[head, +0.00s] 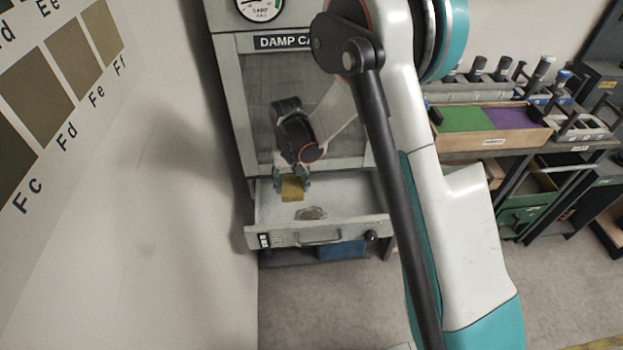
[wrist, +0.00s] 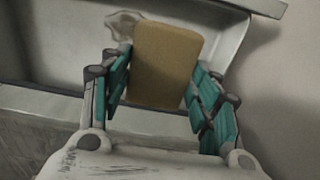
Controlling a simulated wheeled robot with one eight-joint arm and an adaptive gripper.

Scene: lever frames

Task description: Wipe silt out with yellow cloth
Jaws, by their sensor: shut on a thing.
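The yellow cloth (head: 292,189) is a tan-yellow block-like pad over the open drawer (head: 346,222) of the damp cabinet. My gripper (head: 292,178) is shut on the cloth; in the wrist view the cloth (wrist: 166,65) sits between the teal-padded fingers (wrist: 160,95). The silt (head: 311,214) is a brownish patch on the drawer floor, just right of and nearer than the cloth in the head view. In the wrist view the silt (wrist: 122,24) shows as a pale smudged patch beyond the cloth's left side. Whether the cloth touches the drawer floor, I cannot tell.
The damp cabinet (head: 240,110) stands behind the drawer, with a gauge (head: 262,8) on top. The drawer's front wall has a handle (head: 320,237) and a dark knob (head: 371,236). A bench with a green and purple tray (head: 490,130) stands at the right. A pale wall is at left.

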